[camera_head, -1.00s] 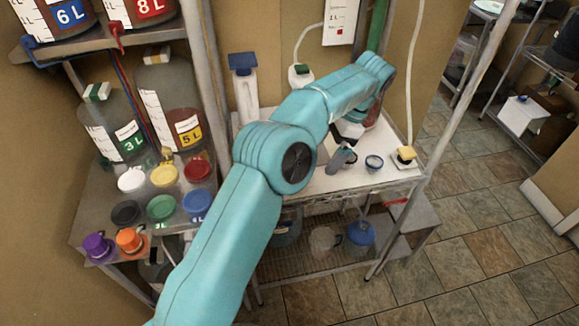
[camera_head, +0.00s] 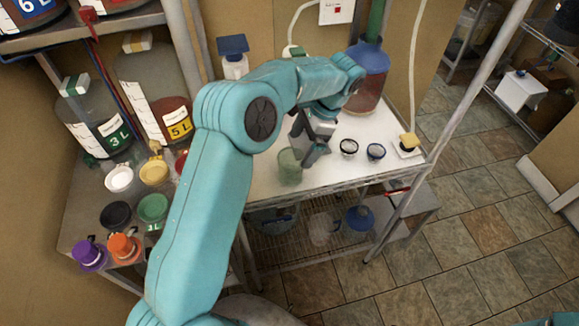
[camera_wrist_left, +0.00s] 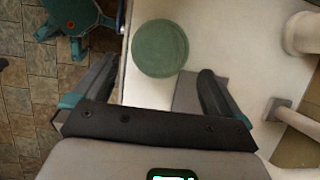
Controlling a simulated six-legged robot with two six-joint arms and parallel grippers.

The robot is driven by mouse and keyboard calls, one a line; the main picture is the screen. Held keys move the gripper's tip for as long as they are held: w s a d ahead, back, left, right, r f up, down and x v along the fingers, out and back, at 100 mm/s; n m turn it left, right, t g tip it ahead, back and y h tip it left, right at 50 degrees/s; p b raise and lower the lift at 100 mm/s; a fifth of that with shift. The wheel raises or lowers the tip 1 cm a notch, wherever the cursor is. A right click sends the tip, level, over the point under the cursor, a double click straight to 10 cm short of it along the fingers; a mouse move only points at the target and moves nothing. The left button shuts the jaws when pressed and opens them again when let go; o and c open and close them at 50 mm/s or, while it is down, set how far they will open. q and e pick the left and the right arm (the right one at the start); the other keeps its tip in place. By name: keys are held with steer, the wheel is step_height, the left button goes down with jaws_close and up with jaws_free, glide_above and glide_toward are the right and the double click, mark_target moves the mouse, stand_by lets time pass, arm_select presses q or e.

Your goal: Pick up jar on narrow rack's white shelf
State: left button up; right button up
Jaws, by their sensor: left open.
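A green jar (camera_head: 289,167) stands on the white shelf (camera_head: 330,176) of the narrow rack, near its left front. In the left wrist view its round green top (camera_wrist_left: 160,48) lies ahead of and between the fingers, near the shelf's edge. My left gripper (camera_head: 303,147) is open and empty, with its fingers close to the jar at its upper right. The open fingers (camera_wrist_left: 156,72) also show in the left wrist view, and I see no grip on the jar. Whether a finger touches it I cannot tell. My right gripper is not in view.
A large blue-topped jar (camera_head: 368,82) stands behind on the shelf. Two small round pots (camera_head: 348,148) (camera_head: 376,152) and a yellow-topped item (camera_head: 409,143) sit to the right. Several coloured lids (camera_head: 153,208) and large jars (camera_head: 165,105) stand on the left rack.

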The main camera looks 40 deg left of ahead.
mark_target(293, 164)
arm_select(q)
step_height(293, 164, down, 2)
steer(key=shift+s+f, duration=0.1)
steer(key=shift+s, duration=0.05)
steer(key=p+x, duration=0.2)
steer(key=x, duration=0.3)
steer(key=shift+s+f+p, duration=0.1)
steer(key=shift+s+p, duration=0.05)
steer(key=shift+p, duration=0.15)
steer(key=shift+a+f, duration=0.15)
steer(key=shift+f, duration=0.15)
steer(key=shift+s, duration=0.1)
steer(key=shift+r, duration=0.1)
steer(key=c, duration=1.1)
